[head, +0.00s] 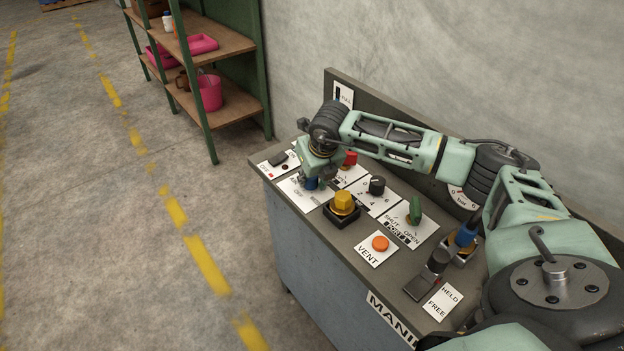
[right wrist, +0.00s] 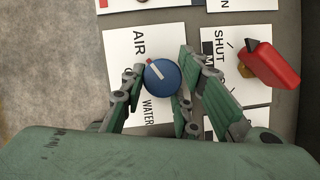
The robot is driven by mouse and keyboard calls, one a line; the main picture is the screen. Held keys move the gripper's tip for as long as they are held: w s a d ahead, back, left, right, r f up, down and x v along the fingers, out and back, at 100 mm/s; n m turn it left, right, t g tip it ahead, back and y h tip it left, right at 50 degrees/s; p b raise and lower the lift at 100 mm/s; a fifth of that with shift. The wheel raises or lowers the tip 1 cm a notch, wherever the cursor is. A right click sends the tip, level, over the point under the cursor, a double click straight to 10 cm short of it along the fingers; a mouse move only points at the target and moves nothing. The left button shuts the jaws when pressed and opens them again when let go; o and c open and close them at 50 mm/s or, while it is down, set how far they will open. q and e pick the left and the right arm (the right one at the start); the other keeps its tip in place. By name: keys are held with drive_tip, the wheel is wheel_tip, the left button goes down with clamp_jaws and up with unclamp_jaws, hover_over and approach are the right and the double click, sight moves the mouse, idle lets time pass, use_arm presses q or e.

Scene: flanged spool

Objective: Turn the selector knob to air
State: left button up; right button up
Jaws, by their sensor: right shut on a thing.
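The blue selector knob (right wrist: 163,77) sits on a white label plate (right wrist: 120,55) in the right wrist view. Its white pointer has a red end and points up and left, towards the word AIR. WATER is printed lower down, and a word between them is mostly hidden by a finger. My right gripper (right wrist: 162,78) has a finger on each side of the knob and is shut on it. In the head view, my right gripper (head: 313,177) is over the knob (head: 311,184) at the panel's far left part. My left gripper is not in view.
A red handle (right wrist: 270,65) marked SHUT is close right of my fingers. The console (head: 345,235) also carries a yellow button (head: 343,201), a black dial (head: 377,185), a green handle (head: 415,209) and an orange VENT button (head: 380,243). Shelves (head: 225,110) stand behind; floor at left is clear.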

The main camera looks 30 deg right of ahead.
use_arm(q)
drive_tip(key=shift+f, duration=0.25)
use_arm(e)
drive_tip(key=shift+s+a+f+m, duration=0.1)
drive_tip(key=shift+a+f+m, duration=0.1)
drive_tip(key=shift+a+m, duration=0.15)
drive_tip(key=o, duration=0.8)
drive_tip(key=shift+o, duration=1.2)
drive_tip(key=shift+r, duration=0.1)
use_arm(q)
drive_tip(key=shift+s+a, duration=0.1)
use_arm(e)
drive_tip(key=shift+d+r, duration=0.1)
drive_tip(key=shift+r, duration=0.35)
drive_tip(key=v, duration=1.1)
drive_tip(key=shift+a, duration=0.25)
